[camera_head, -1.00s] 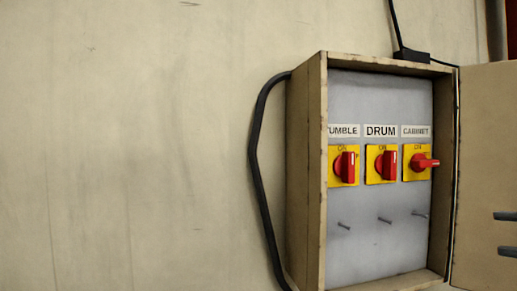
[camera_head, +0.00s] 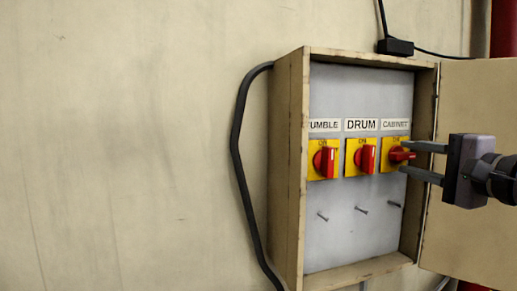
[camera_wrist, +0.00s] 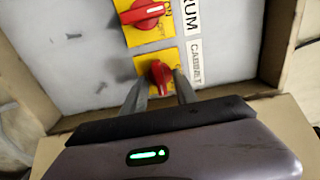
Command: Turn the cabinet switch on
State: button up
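The cabinet switch (camera_head: 397,154) is a red knob on a yellow plate under the "CABINET" label, at the right of the row. Its handle lies roughly sideways, while the tumble and drum handles stand upright. My gripper (camera_head: 402,157) comes in from the right with its two grey fingers apart, one above and one below the red knob. In the wrist view the cabinet knob (camera_wrist: 160,76) shows between the fingertips. The gripper is open; I cannot tell whether either finger touches the knob.
The drum switch (camera_head: 361,156) and tumble switch (camera_head: 324,159) sit to the left. The wooden box frame (camera_head: 291,165) surrounds the panel. Its open door (camera_head: 470,245) is behind my gripper at right. Several nails stick out below the switches. A black cable (camera_head: 239,145) runs down the left side.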

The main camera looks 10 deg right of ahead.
jog(key=shift+a, duration=0.1)
grip_shut()
jog(key=shift+f+b, duration=0.15)
jog(key=shift+b, duration=0.25)
jog(key=n+b, duration=1.2)
jog(key=b, duration=0.2)
jog(key=shift+n, duration=0.4)
jog(key=n+b, duration=0.2)
jog(key=n, duration=0.3)
jog(key=shift+b, duration=0.3)
jog(key=shift+n, duration=0.3)
